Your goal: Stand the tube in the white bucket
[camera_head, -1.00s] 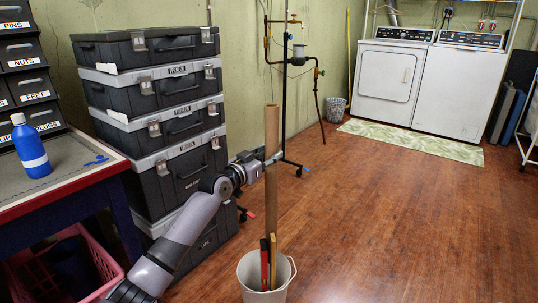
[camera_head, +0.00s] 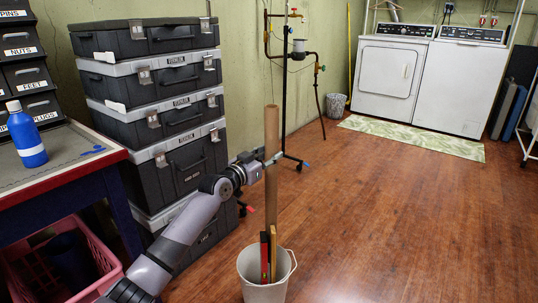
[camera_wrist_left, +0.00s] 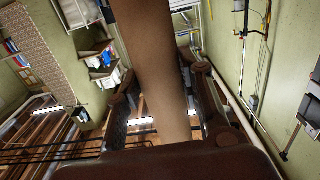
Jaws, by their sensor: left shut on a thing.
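The tube (camera_head: 271,205) is long, brown and cardboard-like, and it stands nearly upright. My left gripper (camera_head: 272,160) is shut on it at about mid-height. In the left wrist view the tube (camera_wrist_left: 155,65) runs between the fingers. The white bucket (camera_head: 263,292) stands on the floor below, at the bottom of the head view. The tube's lower part passes behind the sticks in the bucket, and its lower end is hidden, so I cannot tell whether it touches the bottom. My right gripper is not in view.
A red stick (camera_head: 264,257) and a yellow stick (camera_head: 273,255) stand in the bucket. Stacked dark cases (camera_head: 185,165) are behind my left arm. A workbench (camera_head: 75,178) with a blue bottle (camera_head: 27,140) is at the left. The wooden floor to the right is clear.

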